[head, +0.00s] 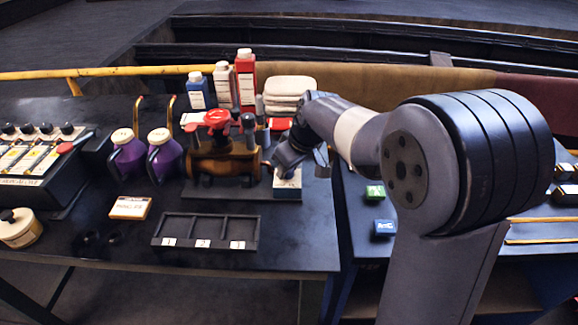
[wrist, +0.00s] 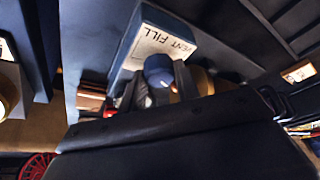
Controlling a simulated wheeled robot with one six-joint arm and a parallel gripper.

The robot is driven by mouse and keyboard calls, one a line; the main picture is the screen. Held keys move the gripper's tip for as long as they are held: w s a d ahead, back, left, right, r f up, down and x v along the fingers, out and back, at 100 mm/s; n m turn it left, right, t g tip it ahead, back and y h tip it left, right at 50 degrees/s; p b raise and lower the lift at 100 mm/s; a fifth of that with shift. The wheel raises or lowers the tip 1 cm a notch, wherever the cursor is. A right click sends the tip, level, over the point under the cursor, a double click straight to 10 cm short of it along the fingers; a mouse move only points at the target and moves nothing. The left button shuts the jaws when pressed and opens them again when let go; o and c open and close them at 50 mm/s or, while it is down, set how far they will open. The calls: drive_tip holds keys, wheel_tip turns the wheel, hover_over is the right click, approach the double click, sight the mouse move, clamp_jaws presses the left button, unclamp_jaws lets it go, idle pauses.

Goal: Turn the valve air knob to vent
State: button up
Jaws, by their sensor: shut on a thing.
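A pale block with a printed label (head: 288,185) stands at the right end of the brass valve body (head: 222,160). In the wrist view the label (wrist: 160,43) reads "VENT" and "FILL", upside down. A blue round knob (wrist: 158,68) sits at the label's edge. My gripper (wrist: 160,88) is shut on the knob, with dark fingers on either side of it. In the head view my gripper (head: 285,162) is just above the block and mostly hides the knob. I cannot tell which word the knob points to.
A red handwheel (head: 217,118) tops the valve. Purple oil cans (head: 164,155) stand to its left, bottles (head: 245,78) and folded cloths (head: 290,88) behind. A numbered tray (head: 206,230) lies in front. Green (head: 375,192) and blue (head: 384,228) blocks sit on the right bench.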

drive_tip(key=o, duration=1)
drive_tip(key=shift+c, duration=0.2)
drive_tip(key=shift+r, duration=0.1)
drive_tip(key=v, duration=1)
drive_tip(key=shift+r, duration=0.3)
drive_tip(key=shift+d, duration=0.1)
drive_tip(key=x, duration=1.1)
drive_tip(key=shift+s+f, duration=0.1)
drive_tip(key=shift+s, duration=0.05)
